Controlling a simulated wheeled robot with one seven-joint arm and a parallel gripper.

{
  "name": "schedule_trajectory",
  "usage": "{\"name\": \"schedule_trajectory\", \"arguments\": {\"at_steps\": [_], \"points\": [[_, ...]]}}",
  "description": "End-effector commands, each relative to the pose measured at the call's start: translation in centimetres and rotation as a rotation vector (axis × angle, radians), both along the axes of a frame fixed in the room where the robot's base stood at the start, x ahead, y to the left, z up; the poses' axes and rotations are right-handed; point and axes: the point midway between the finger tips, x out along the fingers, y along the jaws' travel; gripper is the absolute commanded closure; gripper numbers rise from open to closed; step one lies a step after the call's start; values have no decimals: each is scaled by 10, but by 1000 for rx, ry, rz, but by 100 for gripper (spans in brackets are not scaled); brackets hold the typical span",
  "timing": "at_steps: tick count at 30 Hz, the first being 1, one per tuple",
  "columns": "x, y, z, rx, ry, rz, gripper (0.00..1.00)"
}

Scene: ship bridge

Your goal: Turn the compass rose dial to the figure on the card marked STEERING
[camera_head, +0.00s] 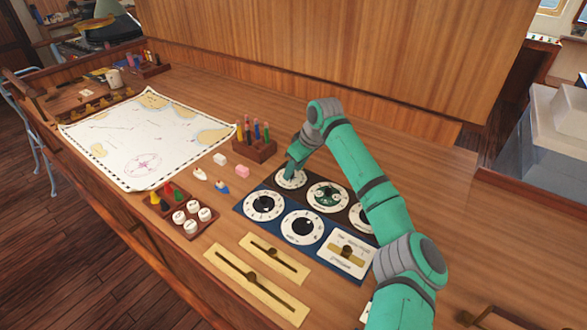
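A dark blue and brown panel (277,218) on the desk carries several round white dials. My gripper (290,177) points down onto the upper-left dial (291,184) and hides part of it. Its fingers are too small to tell whether they are open or shut, or whether they touch the knob. The upper-middle dial (327,197) has a dark green centre figure; I cannot tell for sure which dial is the compass rose. Another upper dial (359,217) is partly hidden by my arm. No lettering reading STEERING is legible, so I cannot pick out that card.
Lower dials (264,206) and (302,228) and a white plate with a brass lever (346,252) fill the panel's near row. Brass slider plates (256,284) lie in front. A pen block (254,148), small boats (221,186), a tray of round pieces (185,215) and a chart (150,138) lie left.

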Motion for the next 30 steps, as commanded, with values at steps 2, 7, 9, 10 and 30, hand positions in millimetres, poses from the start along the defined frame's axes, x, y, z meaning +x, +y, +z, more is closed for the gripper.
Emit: {"name": "schedule_trajectory", "arguments": {"at_steps": [2, 7, 9, 10, 30], "points": [[0, 1, 0, 0, 0, 2, 77], [0, 2, 0, 0, 0, 3, 100], [0, 3, 0, 0, 0, 2, 100], [0, 3, 0, 0, 0, 1, 100], [-2, 8, 1, 5, -5, -346, 100]]}}
